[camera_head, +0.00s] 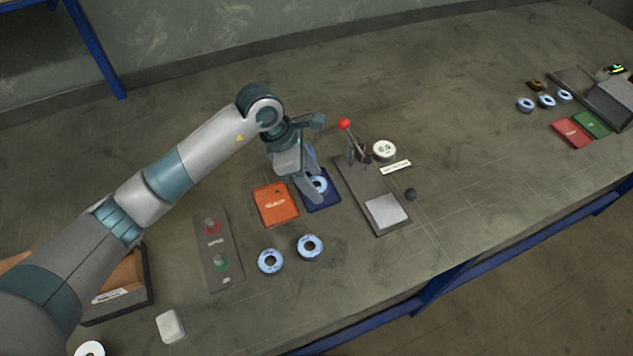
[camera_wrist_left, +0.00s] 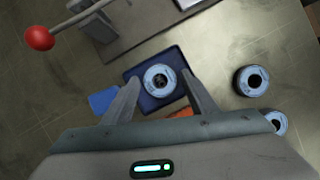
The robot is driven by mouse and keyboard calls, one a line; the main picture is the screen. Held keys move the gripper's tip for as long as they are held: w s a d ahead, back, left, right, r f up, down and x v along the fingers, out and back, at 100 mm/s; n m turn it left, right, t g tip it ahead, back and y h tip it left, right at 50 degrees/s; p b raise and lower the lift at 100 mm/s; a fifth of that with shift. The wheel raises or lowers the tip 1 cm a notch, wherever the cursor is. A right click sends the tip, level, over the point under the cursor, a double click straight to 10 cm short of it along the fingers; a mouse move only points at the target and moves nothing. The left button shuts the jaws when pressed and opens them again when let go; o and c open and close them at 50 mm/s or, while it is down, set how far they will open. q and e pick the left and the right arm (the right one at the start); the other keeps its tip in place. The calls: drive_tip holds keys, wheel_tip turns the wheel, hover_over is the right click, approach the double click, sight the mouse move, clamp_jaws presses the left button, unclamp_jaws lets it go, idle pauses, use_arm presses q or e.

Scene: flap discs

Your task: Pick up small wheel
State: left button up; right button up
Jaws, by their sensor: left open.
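A small blue-and-white wheel (camera_head: 319,184) with a dark centre hole lies on a dark blue square pad (camera_head: 328,201). In the left wrist view the same wheel (camera_wrist_left: 159,80) shows between my fingertips, on the blue pad (camera_wrist_left: 178,58). My left gripper (camera_head: 309,190) is open above the pad; it also shows in the left wrist view (camera_wrist_left: 158,88). Its fingers stand apart on either side of the wheel, and I cannot tell whether they touch it. In the head view the gripper partly covers the wheel and pad. My right gripper is not in view.
Two similar wheels (camera_head: 271,261) (camera_head: 310,246) lie in front. An orange pad (camera_head: 275,204) sits left of the blue pad. A lever press with a red knob (camera_head: 344,123) stands close on the right. A button panel (camera_head: 217,250) is at left. The bench's right middle is clear.

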use_arm(q)
drive_tip(key=shift+f, duration=0.15)
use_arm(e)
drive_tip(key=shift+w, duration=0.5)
use_arm(q)
drive_tip(key=c, duration=0.9)
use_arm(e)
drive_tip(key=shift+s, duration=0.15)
